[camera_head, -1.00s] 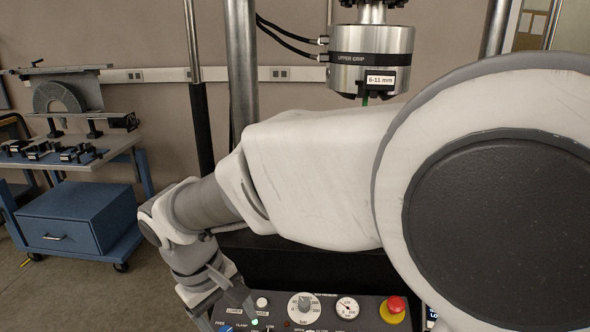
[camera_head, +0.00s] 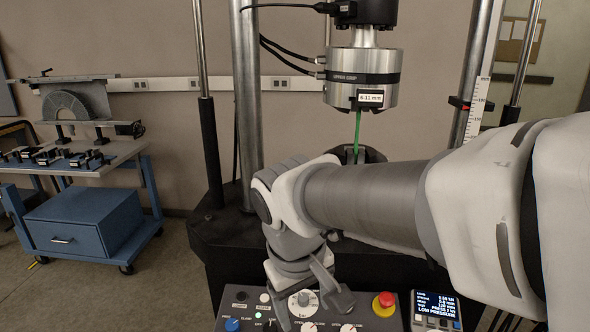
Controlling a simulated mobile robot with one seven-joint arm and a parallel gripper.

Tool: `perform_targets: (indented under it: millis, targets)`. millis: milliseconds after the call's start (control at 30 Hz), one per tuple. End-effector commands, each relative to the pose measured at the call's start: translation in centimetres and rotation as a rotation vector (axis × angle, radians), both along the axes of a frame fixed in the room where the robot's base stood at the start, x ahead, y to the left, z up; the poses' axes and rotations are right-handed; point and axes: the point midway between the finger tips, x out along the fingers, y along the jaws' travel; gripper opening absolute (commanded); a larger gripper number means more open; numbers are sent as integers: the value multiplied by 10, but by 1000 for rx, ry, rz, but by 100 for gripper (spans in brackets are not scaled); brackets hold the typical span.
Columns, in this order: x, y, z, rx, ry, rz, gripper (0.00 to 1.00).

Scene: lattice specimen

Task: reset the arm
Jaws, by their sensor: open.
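My arm reaches in from the right edge across the middle of the head view. Its white and grey links lie level, and the wrist bends down at the picture's middle. My gripper (camera_head: 308,296) hangs below the wrist, pointing down, over the control panel (camera_head: 252,310). Its two fingers are spread apart with nothing seen between them. The fingertips overlap the panel's knobs in the picture; I cannot tell how far above the panel they are.
Behind my arm, a green specimen (camera_head: 357,132) stands below the upper grip (camera_head: 362,78) of a testing machine; my arm hides part of the lower grip (camera_head: 345,154). A red stop button (camera_head: 384,299) and a display (camera_head: 436,309) are at lower right. A blue cart (camera_head: 80,222) stands left.

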Motion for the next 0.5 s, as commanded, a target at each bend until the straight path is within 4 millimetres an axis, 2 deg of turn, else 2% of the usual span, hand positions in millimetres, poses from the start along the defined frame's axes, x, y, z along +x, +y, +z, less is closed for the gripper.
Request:
perform_targets:
  millis: [33,200,333,500]
  targets:
    - [-4,-18,18,24,-32,-50,74]
    - [-25,-65,49,105,-127,-193,74]
    - [-43,-94,66,165,-203,-293,74]
    - [-60,-116,78,223,-280,-383,74]
